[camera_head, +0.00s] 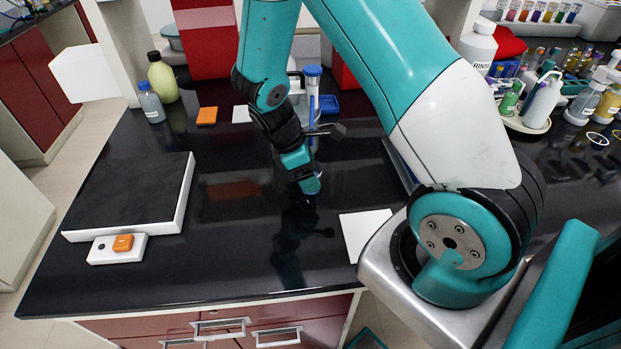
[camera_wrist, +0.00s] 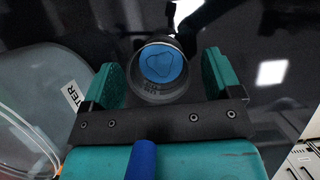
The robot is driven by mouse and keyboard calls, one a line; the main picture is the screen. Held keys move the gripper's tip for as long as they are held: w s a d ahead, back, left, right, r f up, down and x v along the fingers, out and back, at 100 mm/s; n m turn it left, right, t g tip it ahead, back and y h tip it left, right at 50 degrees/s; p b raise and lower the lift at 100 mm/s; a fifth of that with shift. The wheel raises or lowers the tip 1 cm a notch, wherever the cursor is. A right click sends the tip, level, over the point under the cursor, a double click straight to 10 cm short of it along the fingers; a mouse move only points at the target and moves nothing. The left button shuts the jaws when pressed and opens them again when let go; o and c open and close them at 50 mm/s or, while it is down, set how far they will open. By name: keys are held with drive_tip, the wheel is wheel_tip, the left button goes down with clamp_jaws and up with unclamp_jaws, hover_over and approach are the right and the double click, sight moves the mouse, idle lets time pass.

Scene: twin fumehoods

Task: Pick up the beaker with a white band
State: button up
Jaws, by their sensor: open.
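My gripper (camera_wrist: 163,78) is open in the wrist view, with one teal finger on each side of a round vessel (camera_wrist: 161,66). The vessel is seen from above, with a dark rim and blue contents, and looks like a beaker. A small gap shows between it and each finger. Its sides are mostly hidden, so I cannot tell whether it has a white band. In the head view my gripper (camera_head: 305,178) points down low over the black bench, and I cannot make out the vessel there.
A translucent container (camera_wrist: 40,100) with a partly readable label stands close to the left finger. On the black bench (camera_head: 210,270) are a dark slab (camera_head: 130,190), a white device with an orange top (camera_head: 118,248), a white sheet (camera_head: 364,232) and bottles (camera_head: 162,78). The front middle is clear.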

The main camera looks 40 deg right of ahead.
drive_tip(key=c, duration=1.1)
drive_tip(key=shift+r+p, duration=0.2)
drive_tip(key=shift+p, duration=0.15)
